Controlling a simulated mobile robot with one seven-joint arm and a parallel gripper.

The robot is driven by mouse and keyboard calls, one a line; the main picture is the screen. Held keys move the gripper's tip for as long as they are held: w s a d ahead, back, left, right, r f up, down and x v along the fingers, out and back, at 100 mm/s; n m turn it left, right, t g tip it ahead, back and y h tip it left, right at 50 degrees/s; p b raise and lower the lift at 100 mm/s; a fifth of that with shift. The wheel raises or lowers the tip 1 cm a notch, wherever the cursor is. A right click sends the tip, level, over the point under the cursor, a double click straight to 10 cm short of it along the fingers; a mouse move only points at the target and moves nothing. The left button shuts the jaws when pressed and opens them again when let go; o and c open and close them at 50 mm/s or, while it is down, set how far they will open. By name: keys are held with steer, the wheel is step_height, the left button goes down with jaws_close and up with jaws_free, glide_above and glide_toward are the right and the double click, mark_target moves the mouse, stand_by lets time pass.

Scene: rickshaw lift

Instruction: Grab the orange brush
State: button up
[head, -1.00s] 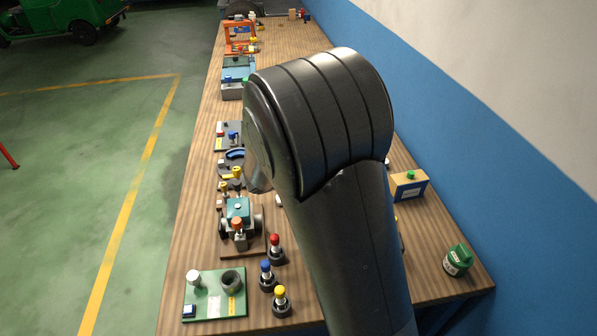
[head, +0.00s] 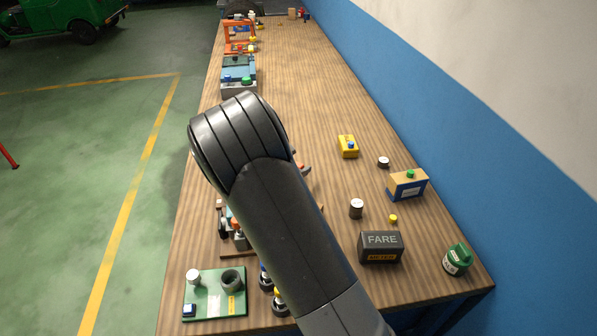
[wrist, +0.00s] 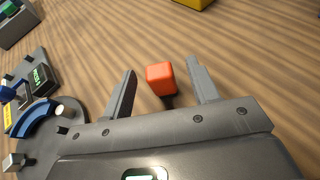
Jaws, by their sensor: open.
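A small orange-red block-shaped piece (wrist: 160,78) stands on the wooden bench in the wrist view; it is the only orange thing near my gripper, and no bristles show, so I cannot tell for sure that it is the orange brush. My gripper (wrist: 161,70) is open, with one finger on each side of the piece and a gap on both sides. In the head view my arm hides most of the gripper; a bit of it (head: 304,169) shows at the arm's right edge, next to a speck of orange.
A grey fixture with a blue arc (wrist: 35,122) lies close left of my gripper in the wrist view. In the head view, a fare box (head: 381,247), a yellow box (head: 348,146), a wood-and-blue box (head: 408,186) and a green jar (head: 457,260) stand right. The bench's far middle is clear.

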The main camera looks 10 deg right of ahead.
mark_target(301, 164)
steer(key=x, duration=0.4)
steer(key=shift+f, duration=0.25)
steer(key=shift+c, duration=0.2)
steer(key=c, duration=1)
steer(key=shift+r, duration=0.1)
